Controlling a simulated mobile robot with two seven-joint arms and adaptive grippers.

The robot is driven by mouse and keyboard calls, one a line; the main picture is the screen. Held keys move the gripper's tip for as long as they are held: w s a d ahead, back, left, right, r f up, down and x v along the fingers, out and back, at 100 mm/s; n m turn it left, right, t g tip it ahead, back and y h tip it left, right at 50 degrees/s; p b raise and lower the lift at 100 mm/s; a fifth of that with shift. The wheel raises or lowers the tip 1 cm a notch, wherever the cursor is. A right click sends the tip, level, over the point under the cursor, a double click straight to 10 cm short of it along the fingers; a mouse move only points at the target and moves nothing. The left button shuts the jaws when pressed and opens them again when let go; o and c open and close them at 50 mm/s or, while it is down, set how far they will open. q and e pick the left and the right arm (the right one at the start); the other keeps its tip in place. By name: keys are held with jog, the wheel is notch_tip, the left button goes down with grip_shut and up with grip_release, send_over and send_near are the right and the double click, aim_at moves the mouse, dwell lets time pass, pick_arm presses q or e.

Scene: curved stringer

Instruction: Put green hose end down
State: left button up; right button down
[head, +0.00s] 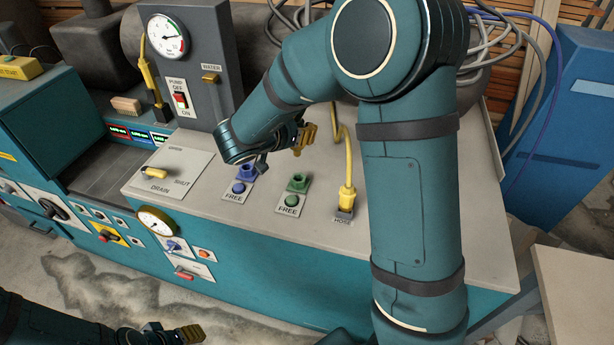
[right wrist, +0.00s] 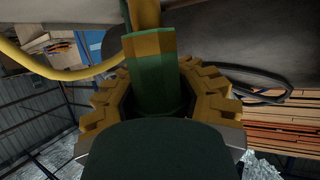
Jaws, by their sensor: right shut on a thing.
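My right gripper (head: 304,139) is above the grey bench top, behind the sockets. In the right wrist view, its yellow ridged fingers (right wrist: 160,100) are shut around the green hose end (right wrist: 152,85), which has a yellow band and a yellow hose running from it. In the head view the green hose end cannot be made out. A green socket (head: 298,182) marked FREE stands on the bench, nearer the front than the gripper. A blue socket (head: 246,171), also marked FREE, is to its left. My left gripper (head: 190,334) is low at the bottom left, apart from the bench; its opening is unclear.
A yellow connector (head: 347,200) stands upright in a block marked HOSE, right of the sockets. A grey pump panel (head: 190,65) with gauge and switch rises at the back left. A yellow-handled drain lever (head: 155,173) lies to the left. The bench's front strip is clear.

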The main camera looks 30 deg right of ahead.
jog(key=shift+d+f+b, duration=0.1)
jog(key=shift+f+b, duration=1.4)
jog(key=shift+f, duration=3.5)
jog(key=shift+f, duration=0.15)
jog(key=c, duration=0.8)
grip_release()
